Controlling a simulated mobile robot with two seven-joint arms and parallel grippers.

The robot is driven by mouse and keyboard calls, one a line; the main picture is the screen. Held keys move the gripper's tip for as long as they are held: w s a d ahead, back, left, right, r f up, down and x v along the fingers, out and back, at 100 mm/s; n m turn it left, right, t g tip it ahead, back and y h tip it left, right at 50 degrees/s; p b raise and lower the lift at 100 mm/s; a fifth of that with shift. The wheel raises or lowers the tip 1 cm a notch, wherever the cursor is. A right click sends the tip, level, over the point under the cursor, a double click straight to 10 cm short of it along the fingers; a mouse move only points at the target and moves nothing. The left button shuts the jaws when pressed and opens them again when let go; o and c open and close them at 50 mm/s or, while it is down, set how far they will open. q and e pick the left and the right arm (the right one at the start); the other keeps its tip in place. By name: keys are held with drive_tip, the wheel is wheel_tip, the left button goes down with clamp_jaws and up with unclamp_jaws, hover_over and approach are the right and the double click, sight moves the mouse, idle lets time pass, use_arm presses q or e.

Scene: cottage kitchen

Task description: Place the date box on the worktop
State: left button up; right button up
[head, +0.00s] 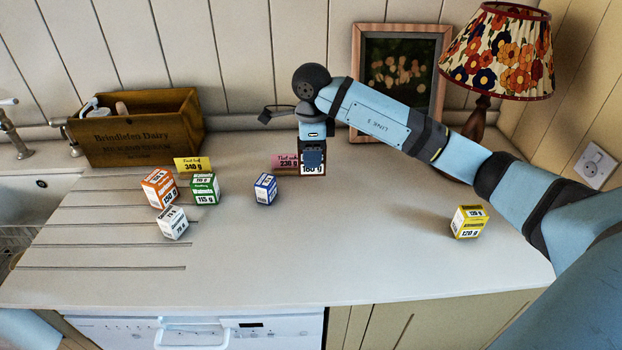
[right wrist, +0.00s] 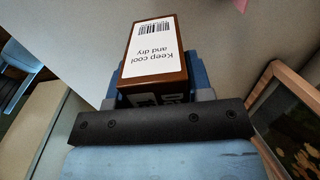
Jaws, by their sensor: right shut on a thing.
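The date box (head: 314,170) is a small brown box with a white label reading 160 g. My right gripper (head: 312,150) points down and is shut on it, hiding its upper part in the head view. The box is at the back middle of the worktop (head: 350,240), beside a pink card (head: 286,162) reading 230 g. I cannot tell whether its base touches the worktop. In the right wrist view the box (right wrist: 152,50) sits between the fingers, its white "Keep cool and dry" label showing. My left gripper is not in view.
Orange (head: 160,188), green (head: 204,189), white (head: 172,222) and blue (head: 265,189) boxes stand left, near a yellow card (head: 192,164). A wooden crate (head: 140,130), picture frame (head: 440,45) and lamp (head: 500,55) line the back. A yellow box (head: 468,221) stands right. The middle front is clear.

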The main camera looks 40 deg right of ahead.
drive_tip(key=shift+f, duration=4)
drive_tip(key=shift+f, duration=0.25)
drive_tip(key=o, duration=1)
drive_tip(key=shift+r, duration=0.1)
wheel_tip(320, 180, up, 12)
drive_tip(key=shift+r, duration=0.15)
